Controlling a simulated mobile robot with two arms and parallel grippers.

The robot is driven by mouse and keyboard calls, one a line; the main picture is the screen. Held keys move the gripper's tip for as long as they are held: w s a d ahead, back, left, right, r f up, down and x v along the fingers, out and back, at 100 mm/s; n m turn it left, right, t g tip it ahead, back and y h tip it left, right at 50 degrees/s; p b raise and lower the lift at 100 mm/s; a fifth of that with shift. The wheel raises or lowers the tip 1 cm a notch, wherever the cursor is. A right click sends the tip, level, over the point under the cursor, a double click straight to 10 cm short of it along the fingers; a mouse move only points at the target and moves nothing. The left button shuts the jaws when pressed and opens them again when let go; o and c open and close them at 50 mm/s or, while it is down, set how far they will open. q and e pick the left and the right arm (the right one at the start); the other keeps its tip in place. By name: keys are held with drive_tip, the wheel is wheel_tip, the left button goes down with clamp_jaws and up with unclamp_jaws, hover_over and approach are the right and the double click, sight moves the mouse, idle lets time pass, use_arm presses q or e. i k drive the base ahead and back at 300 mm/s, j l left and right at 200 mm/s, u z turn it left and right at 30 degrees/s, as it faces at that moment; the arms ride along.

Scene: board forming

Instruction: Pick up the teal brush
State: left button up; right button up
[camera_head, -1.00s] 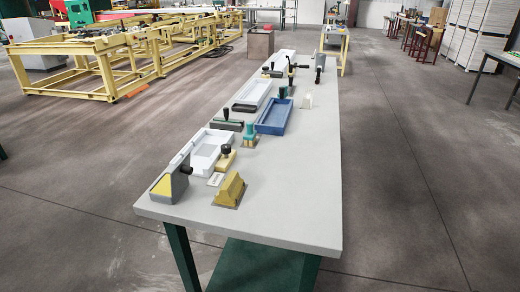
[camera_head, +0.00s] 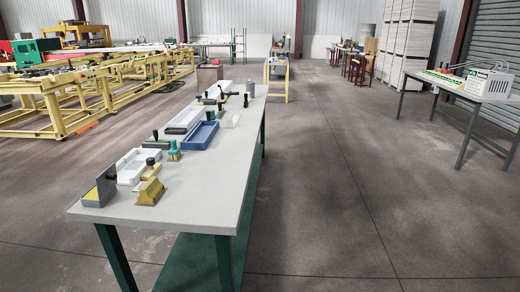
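The teal brush (camera_head: 174,148) stands upright on the long grey table (camera_head: 205,180), with a teal handle and a pale beige base. It is left of the table's middle line, next to the near end of a blue tray (camera_head: 200,136). A tan block with a black knob (camera_head: 150,168) is in front of it and to its left. Neither of my grippers is in view.
A white tray (camera_head: 126,177), a yellow wedge block (camera_head: 149,191) and a grey-and-yellow block (camera_head: 101,188) stand at the table's near left. The table's right side is mostly clear. Open floor (camera_head: 330,190) lies to its right. A white machine (camera_head: 487,82) stands on another table.

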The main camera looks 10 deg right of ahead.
sight(174, 154)
drive_tip(key=i+j+z, duration=0.3)
drive_tip(key=j+z, duration=0.3)
drive_tip(key=j, duration=0.15)
drive_tip(key=i+j+z, duration=0.3)
drive_tip(key=j, duration=0.15)
drive_tip(key=j+z, duration=0.25)
drive_tip(key=j, duration=0.2)
